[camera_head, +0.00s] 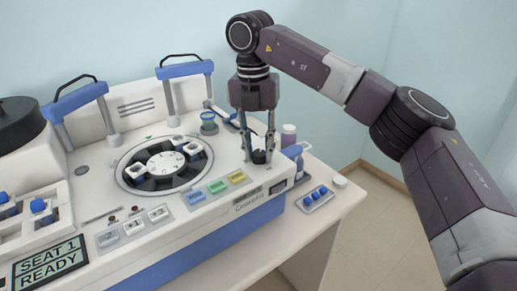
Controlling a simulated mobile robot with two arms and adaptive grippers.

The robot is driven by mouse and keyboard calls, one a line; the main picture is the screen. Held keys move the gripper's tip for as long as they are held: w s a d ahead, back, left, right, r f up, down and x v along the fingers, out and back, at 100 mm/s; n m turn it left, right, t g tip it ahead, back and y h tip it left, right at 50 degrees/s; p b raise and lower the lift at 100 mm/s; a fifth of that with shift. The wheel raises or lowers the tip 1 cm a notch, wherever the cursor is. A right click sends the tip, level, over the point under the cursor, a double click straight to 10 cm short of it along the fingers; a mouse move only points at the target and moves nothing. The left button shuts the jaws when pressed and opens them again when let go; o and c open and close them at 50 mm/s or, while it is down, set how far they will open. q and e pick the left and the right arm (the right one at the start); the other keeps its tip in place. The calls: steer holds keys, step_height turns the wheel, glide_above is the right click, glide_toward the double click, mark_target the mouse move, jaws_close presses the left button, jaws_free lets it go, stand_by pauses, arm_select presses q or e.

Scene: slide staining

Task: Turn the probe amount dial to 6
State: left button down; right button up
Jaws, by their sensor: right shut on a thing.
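My right gripper (258,152) reaches down from above onto the right end of the white staining machine. It is shut on a small dark dial (259,157), with one finger on either side of it. The dial's markings and the number it points to are too small or hidden to read. My left gripper is not in view.
The white and blue machine (175,235) carries a round carousel (163,161), coloured buttons (218,187) and a screen (50,262) reading "SEAT 1 READY". Bottles (289,135) and a tray with blue caps (315,199) stand close to the right of the gripper.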

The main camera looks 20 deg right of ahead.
mark_target(256, 152)
steer(key=shift+w+r, duration=0.1)
steer(key=shift+r, duration=0.1)
steer(key=o, duration=0.9)
steer(key=shift+o, duration=1.3)
steer(key=shift+f, duration=0.1)
step_height(256, 152, up, 12)
steer(key=shift+a, duration=0.3)
steer(key=shift+w, duration=0.1)
